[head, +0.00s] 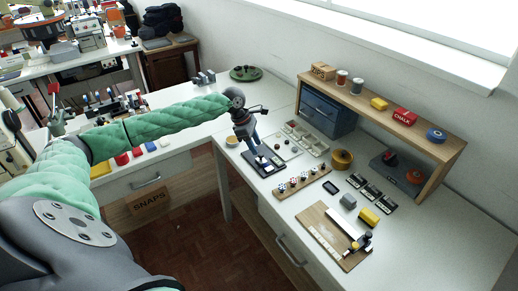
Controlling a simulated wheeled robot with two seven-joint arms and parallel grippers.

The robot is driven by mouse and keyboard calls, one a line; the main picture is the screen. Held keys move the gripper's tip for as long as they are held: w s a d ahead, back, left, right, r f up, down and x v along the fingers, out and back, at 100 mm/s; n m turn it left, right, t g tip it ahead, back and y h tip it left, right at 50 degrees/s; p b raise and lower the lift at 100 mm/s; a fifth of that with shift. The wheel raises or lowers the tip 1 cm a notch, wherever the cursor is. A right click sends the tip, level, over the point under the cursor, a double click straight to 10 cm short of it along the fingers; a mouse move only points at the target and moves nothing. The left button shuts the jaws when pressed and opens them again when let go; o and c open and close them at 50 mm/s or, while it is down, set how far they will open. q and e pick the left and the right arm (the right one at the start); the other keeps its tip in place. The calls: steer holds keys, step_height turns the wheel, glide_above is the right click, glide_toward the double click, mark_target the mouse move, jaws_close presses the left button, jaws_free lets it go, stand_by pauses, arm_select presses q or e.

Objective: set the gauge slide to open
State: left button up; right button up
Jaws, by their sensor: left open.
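My left gripper (256,148) reaches over the white table from the left and points down, open. It is just above a dark flat device (250,171) with a pale part on it, and hides some of it. Whether they touch I cannot tell. This device may carry the gauge slide, but its setting is too small to read. A wooden board (318,221) with a pale bar and a dark and yellow fitting lies nearer the front right; I cannot tell if it is the gauge. My right gripper is not in view.
A pale compartment tray (305,137) and a wooden strip with several small knobs (303,181) lie close to the gripper. A blue drawer box (328,115) stands under a wooden shelf (385,108). The table's front right is clear.

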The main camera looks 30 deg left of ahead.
mark_target(260, 154)
arm_select(q)
steer(key=shift+x, duration=1.2)
steer(key=shift+w+d+f+p, duration=0.1)
steer(key=shift+d+f+p, duration=0.15)
steer(key=shift+f, duration=0.4)
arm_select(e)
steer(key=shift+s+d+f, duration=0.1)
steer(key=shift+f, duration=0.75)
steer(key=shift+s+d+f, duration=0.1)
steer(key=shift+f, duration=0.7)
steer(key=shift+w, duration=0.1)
arm_select(q)
steer(key=shift+c, duration=0.4)
jaws_close()
steer(key=shift+a, duration=0.1)
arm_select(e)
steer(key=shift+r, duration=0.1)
